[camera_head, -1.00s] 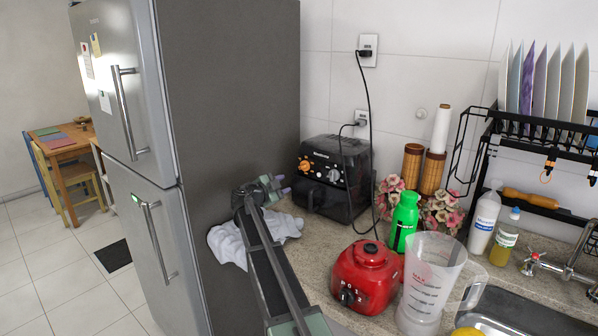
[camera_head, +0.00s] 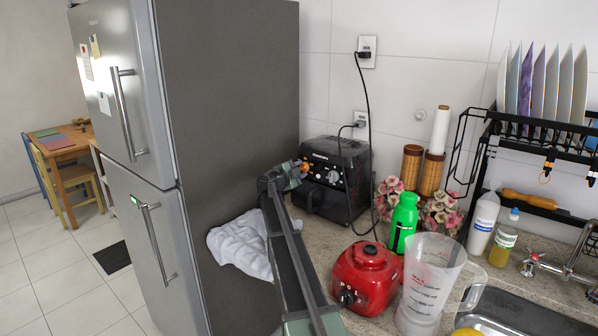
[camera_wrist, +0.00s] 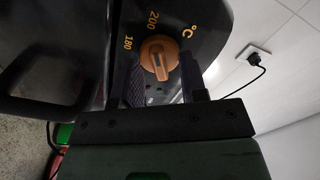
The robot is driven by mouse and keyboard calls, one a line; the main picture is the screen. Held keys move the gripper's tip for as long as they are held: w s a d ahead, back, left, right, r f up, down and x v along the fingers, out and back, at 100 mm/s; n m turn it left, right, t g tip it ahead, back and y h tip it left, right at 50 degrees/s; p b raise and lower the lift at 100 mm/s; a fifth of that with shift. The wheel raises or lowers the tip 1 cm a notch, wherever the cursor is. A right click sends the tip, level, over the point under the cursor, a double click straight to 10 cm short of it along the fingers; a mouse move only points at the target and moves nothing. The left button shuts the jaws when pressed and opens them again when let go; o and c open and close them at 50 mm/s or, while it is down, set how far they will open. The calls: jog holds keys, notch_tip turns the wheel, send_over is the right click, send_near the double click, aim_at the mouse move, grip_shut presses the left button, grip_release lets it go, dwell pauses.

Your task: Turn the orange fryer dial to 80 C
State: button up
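The black air fryer (camera_head: 338,180) stands on the counter against the wall. Its orange dial (camera_head: 304,167) is partly hidden behind my gripper (camera_head: 296,172) in the head view. In the wrist view the orange dial (camera_wrist: 160,58) faces me, with the marks 180, 200 and °C near it. Its raised grip bar runs roughly up and down in that picture. The temperature it points at cannot be read. My gripper (camera_wrist: 161,85) is open, with one dark finger on each side of the dial. Whether the fingers touch it is unclear.
A grey dial (camera_head: 333,177) sits right of the orange one. The fridge (camera_head: 235,110) stands close on the left. A white cloth (camera_head: 240,245) lies beside my arm. The red blender base (camera_head: 365,278), green bottle (camera_head: 403,222) and clear jug (camera_head: 428,280) stand to the right.

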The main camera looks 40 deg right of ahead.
grip_shut()
